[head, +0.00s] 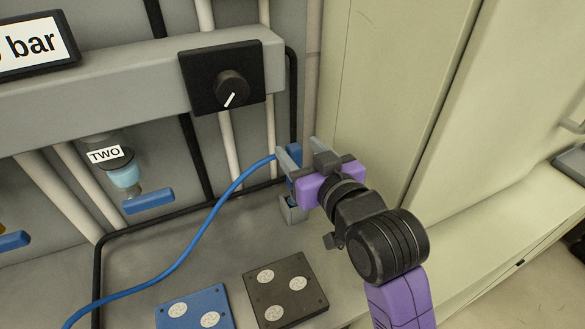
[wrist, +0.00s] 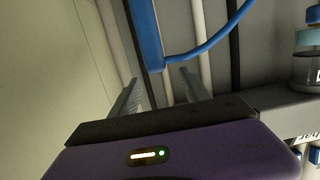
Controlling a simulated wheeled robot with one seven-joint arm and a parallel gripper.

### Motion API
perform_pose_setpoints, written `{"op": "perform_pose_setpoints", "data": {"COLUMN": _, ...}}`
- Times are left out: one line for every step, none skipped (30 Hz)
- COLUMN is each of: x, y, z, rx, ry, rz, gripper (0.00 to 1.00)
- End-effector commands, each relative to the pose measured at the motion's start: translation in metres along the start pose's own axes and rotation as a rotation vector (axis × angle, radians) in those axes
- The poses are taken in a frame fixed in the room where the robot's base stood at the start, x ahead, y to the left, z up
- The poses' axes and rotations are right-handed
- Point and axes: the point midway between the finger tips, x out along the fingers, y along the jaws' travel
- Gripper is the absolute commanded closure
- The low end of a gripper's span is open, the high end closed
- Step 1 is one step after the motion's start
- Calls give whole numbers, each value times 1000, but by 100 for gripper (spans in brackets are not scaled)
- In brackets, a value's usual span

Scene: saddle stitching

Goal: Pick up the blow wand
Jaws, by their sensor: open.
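The blow wand is a blue bar with a blue hose. In the wrist view the wand (wrist: 146,34) hangs from the top edge, its lower end level with my fingertips. It also shows in the head view as a small blue part (head: 293,158), mostly hidden by my gripper. My gripper (head: 288,182) is open at the wand, by the back wall. In the wrist view my two grey fingers (wrist: 157,80) are spread, with the wand's end in line with the gap. I cannot tell whether a finger touches it.
The blue hose (head: 205,225) curves down to the lower left over the bench. A black knob panel (head: 206,85) is above left. A blue plate (head: 195,308) and a black plate (head: 284,290) lie on the bench. A pale cabinet wall (head: 385,90) stands close right.

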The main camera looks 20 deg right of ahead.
Motion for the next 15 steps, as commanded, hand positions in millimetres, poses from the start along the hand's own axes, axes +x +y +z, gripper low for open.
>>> {"op": "perform_pose_setpoints", "data": {"x": 2, "y": 2, "z": 12, "rx": 2, "ry": -52, "rz": 3, "gripper": 45}}
{"op": "perform_pose_setpoints", "data": {"x": 2, "y": 2, "z": 20, "rx": 2, "ry": -85, "rz": 5, "gripper": 45}}
{"op": "perform_pose_setpoints", "data": {"x": 1, "y": 3, "z": 31, "rx": 2, "ry": -124, "rz": 5, "gripper": 45}}
{"op": "perform_pose_setpoints", "data": {"x": 0, "y": 3, "z": 37, "rx": 2, "ry": -149, "rz": 5, "gripper": 45}}
{"op": "perform_pose_setpoints", "data": {"x": 0, "y": 3, "z": 42, "rx": 2, "ry": -169, "rz": 5, "gripper": 45}}
{"op": "perform_pose_setpoints", "data": {"x": -1, "y": 3, "z": 47, "rx": 2, "ry": -190, "rz": 5, "gripper": 45}}
{"op": "perform_pose_setpoints", "data": {"x": -1, "y": 3, "z": 50, "rx": 2, "ry": -203, "rz": 5, "gripper": 45}}
{"op": "perform_pose_setpoints", "data": {"x": -1, "y": 3, "z": 52, "rx": 2, "ry": -211, "rz": 5, "gripper": 45}}
{"op": "perform_pose_setpoints", "data": {"x": 1, "y": 3, "z": 54, "rx": 2, "ry": -217, "rz": 5, "gripper": 45}}
{"op": "perform_pose_setpoints", "data": {"x": 3, "y": 3, "z": 55, "rx": 2, "ry": -220, "rz": 5, "gripper": 45}}
{"op": "perform_pose_setpoints", "data": {"x": 6, "y": 3, "z": 56, "rx": 2, "ry": -222, "rz": 5, "gripper": 45}}
{"op": "perform_pose_setpoints", "data": {"x": 10, "y": 3, "z": 56, "rx": 2, "ry": -221, "rz": 5, "gripper": 45}}
{"op": "perform_pose_setpoints", "data": {"x": 13, "y": 3, "z": 57, "rx": 2, "ry": -222, "rz": 5, "gripper": 45}}
{"op": "perform_pose_setpoints", "data": {"x": 17, "y": 3, "z": 58, "rx": 2, "ry": -222, "rz": 5, "gripper": 45}}
{"op": "perform_pose_setpoints", "data": {"x": 20, "y": 3, "z": 58, "rx": 2, "ry": -220, "rz": 5, "gripper": 45}}
